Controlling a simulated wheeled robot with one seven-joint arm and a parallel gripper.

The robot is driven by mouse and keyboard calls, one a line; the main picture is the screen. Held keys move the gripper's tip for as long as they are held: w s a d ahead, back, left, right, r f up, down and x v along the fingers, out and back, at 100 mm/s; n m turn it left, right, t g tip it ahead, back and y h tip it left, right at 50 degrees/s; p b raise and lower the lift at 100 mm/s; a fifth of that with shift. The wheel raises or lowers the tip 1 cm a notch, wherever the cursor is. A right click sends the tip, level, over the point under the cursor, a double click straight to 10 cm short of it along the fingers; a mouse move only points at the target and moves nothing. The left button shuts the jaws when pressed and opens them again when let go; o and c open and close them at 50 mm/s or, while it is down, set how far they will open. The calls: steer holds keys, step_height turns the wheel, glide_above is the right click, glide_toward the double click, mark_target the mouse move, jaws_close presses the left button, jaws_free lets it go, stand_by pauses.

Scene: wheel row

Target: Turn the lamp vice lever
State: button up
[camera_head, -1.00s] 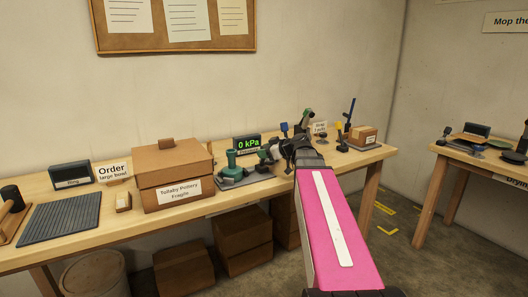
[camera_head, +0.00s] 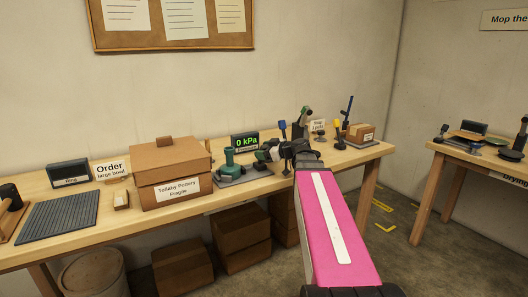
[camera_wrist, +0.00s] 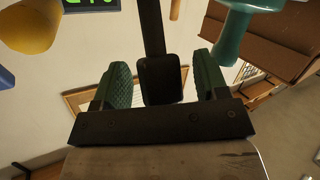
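My gripper hides part of the fixtures there, and I cannot clearly pick out the vice lever.
A cardboard box (camera_head: 172,173) is to the left. Blue-tipped (camera_head: 282,126) and yellow-tipped levers (camera_head: 338,124) and a small box (camera_head: 361,132) stand near my gripper. A second table (camera_head: 478,153) is at right.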

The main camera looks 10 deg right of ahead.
steer(key=shift+s+d, duration=0.1)
steer(key=v, duration=1)
steer(key=shift+s+d, duration=0.2)
